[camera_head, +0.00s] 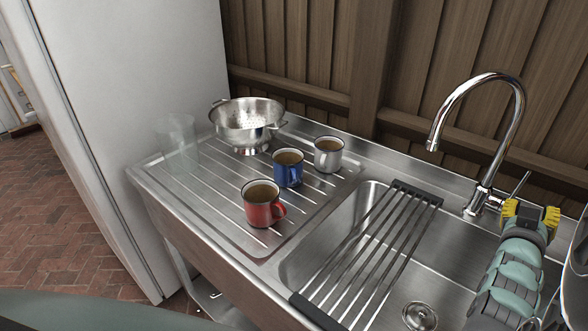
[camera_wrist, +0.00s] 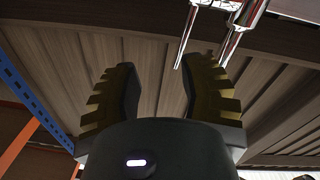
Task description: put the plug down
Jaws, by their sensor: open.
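My gripper (camera_head: 531,214) is raised at the right of the sink, beside the tap, with its yellow fingertips pointing up. In the wrist view my gripper (camera_wrist: 160,80) has its two fingers spread apart with nothing between them. No loose plug can be made out in either view. A round metal fitting (camera_head: 420,316) lies in the sink floor. I cannot tell whether it is the bare drain or a plug seated in it.
The sink (camera_head: 363,204) has a roll-up rack (camera_head: 362,262) across it. A chrome tap (camera_head: 486,165) stands close to my gripper. A red mug (camera_head: 263,211), blue mug (camera_head: 289,175), grey mug (camera_head: 328,162), colander (camera_head: 246,118) and clear glass (camera_head: 178,142) stand on the drainboard.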

